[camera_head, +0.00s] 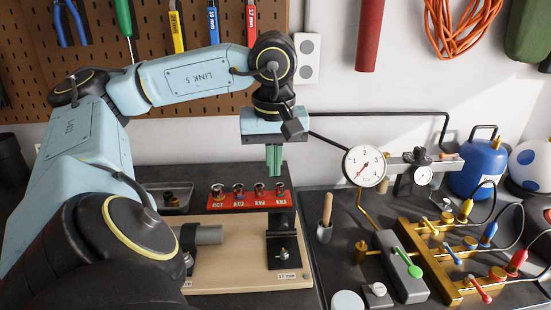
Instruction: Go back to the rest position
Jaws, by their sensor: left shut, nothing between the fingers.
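My left arm comes in from the left and reaches across the upper middle of the head view. Its left gripper (274,160) points down with its green fingers shut and nothing between them. I cannot tell the exact gap between the fingertips and the rack. My right gripper is not in view.
A wooden fixture board (240,279) lies below the rack. A small tray (170,197) is left of it. At right are a pressure gauge (364,166), a brass manifold (455,262) with coloured valves and a blue tank (478,168). Tools hang on the pegboard (150,50).

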